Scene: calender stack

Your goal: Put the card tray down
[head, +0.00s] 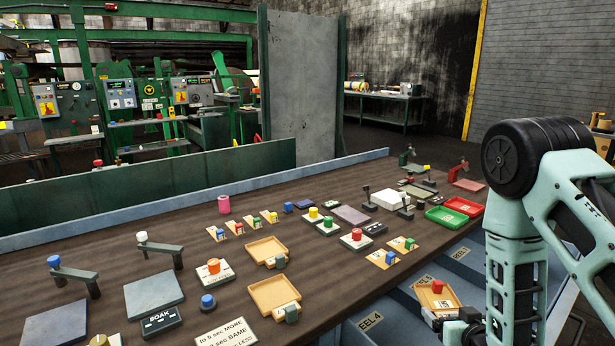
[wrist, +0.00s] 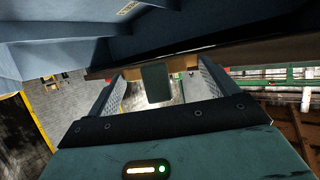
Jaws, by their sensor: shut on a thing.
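My gripper (head: 452,325) is at the lower right of the head view, shut on the card tray (head: 425,296). The tray is tan-orange, with a red block and a small white card in it. It is held just off the table's front edge, above the blue ledge. In the wrist view my gripper (wrist: 157,80) has its fingers either side of the tray's dark grey grip block, and the tan rim of the card tray (wrist: 100,73) shows behind. Whether the tray touches anything below is unclear.
Two similar tan trays, one farther back (head: 267,249) and one nearer (head: 272,291), sit mid-table. Cards with coloured blocks, red and green trays (head: 463,206) and small levers crowd the right half. A labelled blue ledge (head: 385,312) runs along the front. Bare table shows between items.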

